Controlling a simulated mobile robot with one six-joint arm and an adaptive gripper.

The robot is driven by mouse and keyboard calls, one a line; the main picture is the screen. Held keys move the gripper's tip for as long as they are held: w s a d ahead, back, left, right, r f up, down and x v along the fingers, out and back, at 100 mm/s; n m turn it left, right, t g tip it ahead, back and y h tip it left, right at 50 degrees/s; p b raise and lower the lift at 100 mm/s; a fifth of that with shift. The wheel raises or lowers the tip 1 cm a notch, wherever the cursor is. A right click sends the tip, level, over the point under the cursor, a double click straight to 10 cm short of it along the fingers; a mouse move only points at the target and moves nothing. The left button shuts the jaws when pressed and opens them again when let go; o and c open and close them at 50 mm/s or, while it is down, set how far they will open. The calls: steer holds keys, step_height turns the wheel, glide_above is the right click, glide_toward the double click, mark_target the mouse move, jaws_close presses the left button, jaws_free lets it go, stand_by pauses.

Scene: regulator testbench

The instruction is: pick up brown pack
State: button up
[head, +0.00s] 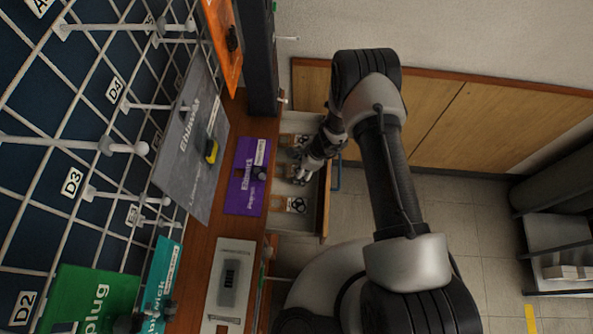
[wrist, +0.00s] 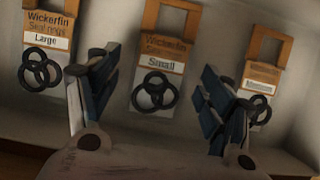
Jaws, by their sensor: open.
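Three brown-and-white packs with black rings lie in an open drawer. In the wrist view, the pack marked Small (wrist: 160,68) is in the middle, the one marked Large (wrist: 45,45) is at the left, and a third (wrist: 262,78) with a blurred label is at the right, partly behind a finger. In the head view, one pack (head: 294,206) shows at the drawer's lower end and another (head: 291,141) at its upper end. My gripper (head: 302,174) is open over the drawer. The Small pack shows between its spread fingers (wrist: 159,72); contact is not visible.
A wire grid with pegs stands at the left.

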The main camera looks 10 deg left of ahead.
steer(key=shift+f, duration=0.1)
steer(key=shift+c, duration=0.2)
steer(key=c, duration=0.9)
